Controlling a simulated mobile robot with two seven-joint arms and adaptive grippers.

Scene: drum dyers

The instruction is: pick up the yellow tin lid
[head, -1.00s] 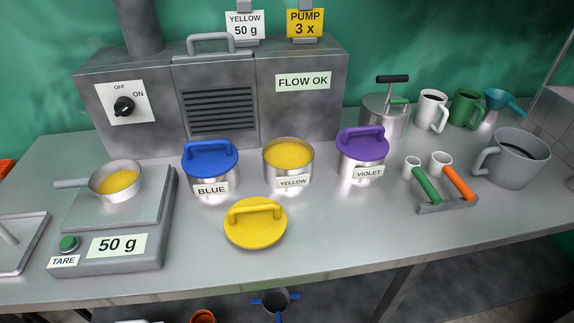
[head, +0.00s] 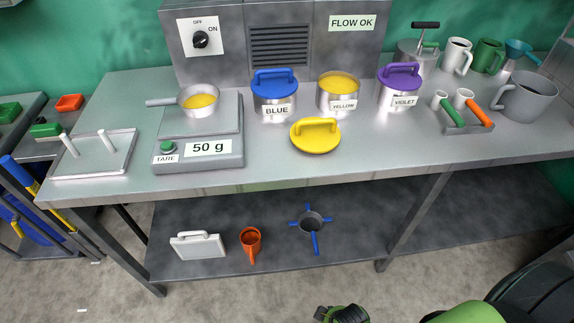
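The yellow tin lid (head: 315,140) lies on the steel bench in front of the tins, with its bar handle on top. It is clear of everything around it. The open yellow tin (head: 338,96), labelled YELLOW and holding yellow powder, stands just behind it. Green and black parts, apparently of my arm, show at the bottom edge, well below the lid and apart from it.
The blue-lidded tin (head: 275,96) and violet-lidded tin (head: 399,88) flank the yellow tin. A scale (head: 205,148) with a pan stands left. Scoops on a rack (head: 468,128) and a grey jug (head: 528,98) are right. The bench front (head: 330,178) near the lid is clear.

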